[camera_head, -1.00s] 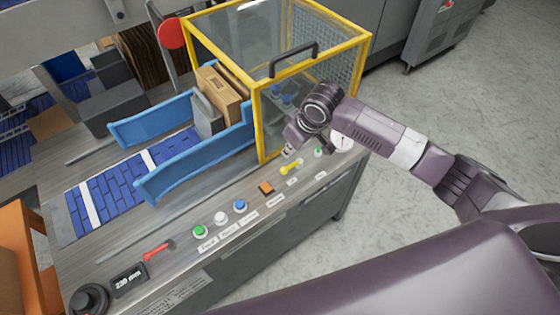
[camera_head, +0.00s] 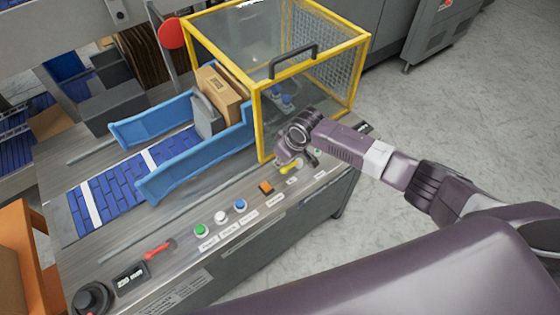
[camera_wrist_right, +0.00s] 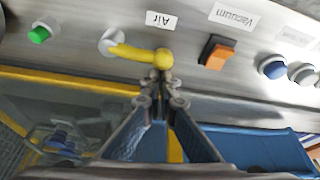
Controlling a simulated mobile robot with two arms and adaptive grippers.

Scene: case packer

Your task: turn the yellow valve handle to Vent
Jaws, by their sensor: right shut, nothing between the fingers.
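The yellow valve handle (camera_head: 291,168) is on the sloped control panel near the guard's front corner. In the right wrist view the handle (camera_wrist_right: 138,52) runs from a pale round hub at left to a rounded knob at right, close to an "Air" label (camera_wrist_right: 165,19). My right gripper (camera_head: 282,160) is shut and empty, and partly covers the handle in the head view. Its fingertips (camera_wrist_right: 160,84) appear just by the handle's knob end; whether they touch it I cannot tell. No Vent label is readable. My left gripper is out of view.
An orange switch (camera_head: 265,187) and blue (camera_head: 240,206), white (camera_head: 221,217) and green (camera_head: 200,230) buttons line the panel. A yellow-framed clear guard (camera_head: 262,125) rises behind the handle. A red lever (camera_head: 159,248) lies farther left.

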